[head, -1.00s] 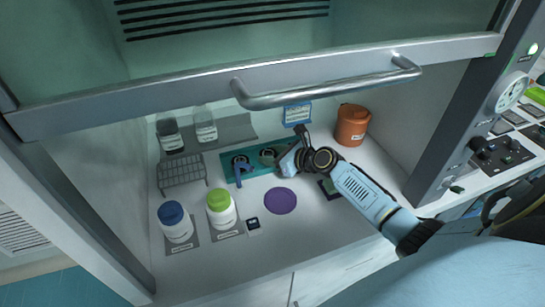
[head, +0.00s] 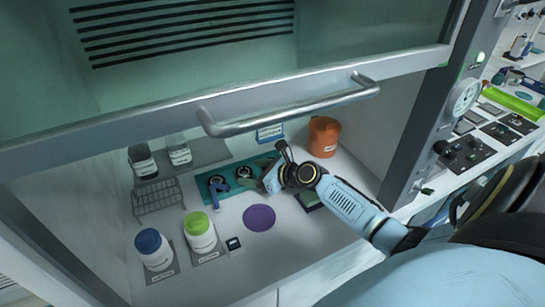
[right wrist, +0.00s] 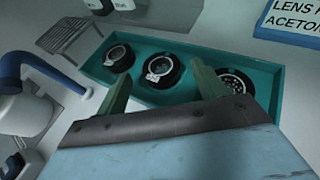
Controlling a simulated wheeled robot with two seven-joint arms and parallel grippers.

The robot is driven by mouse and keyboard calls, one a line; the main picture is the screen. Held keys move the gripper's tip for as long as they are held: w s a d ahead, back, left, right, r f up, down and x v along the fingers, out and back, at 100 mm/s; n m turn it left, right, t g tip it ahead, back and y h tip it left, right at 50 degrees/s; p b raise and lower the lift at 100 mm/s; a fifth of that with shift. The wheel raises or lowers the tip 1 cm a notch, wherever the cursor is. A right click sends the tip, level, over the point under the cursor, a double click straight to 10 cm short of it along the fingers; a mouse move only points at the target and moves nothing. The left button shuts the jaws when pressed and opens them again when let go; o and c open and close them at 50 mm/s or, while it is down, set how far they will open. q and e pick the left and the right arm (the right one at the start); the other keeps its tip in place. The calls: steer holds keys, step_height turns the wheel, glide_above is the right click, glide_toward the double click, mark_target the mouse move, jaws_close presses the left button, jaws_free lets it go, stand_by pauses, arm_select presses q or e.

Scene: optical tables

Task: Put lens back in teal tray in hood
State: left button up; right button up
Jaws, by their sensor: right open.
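The teal tray (head: 206,187) lies on the hood floor towards the back; it also shows in the right wrist view (right wrist: 99,70). Three dark round lenses sit in it in the wrist view: a left one (right wrist: 119,57), a middle one (right wrist: 164,70) and a right one (right wrist: 237,86). My right gripper (head: 267,181) is over the tray's right part in the head view. Its fingers are apart in the wrist view (right wrist: 160,78), with the middle lens showing between the tips. Whether they touch it I cannot tell. The right finger partly covers the right lens's side. My left gripper is out of view.
A wire rack (head: 158,197), a blue-capped jar (head: 153,250) and a green-capped jar (head: 200,235) stand left. A blue bent piece (head: 216,197) is by the tray's front. An orange container (head: 323,137) stands back right. A purple disc (head: 259,217) lies in front. The sash handle (head: 295,112) crosses above.

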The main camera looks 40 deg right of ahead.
steer(key=p+v, duration=0.1)
steer(key=v, duration=0.8)
steer(key=shift+s+d+r, duration=0.1)
steer(key=shift+s, duration=0.05)
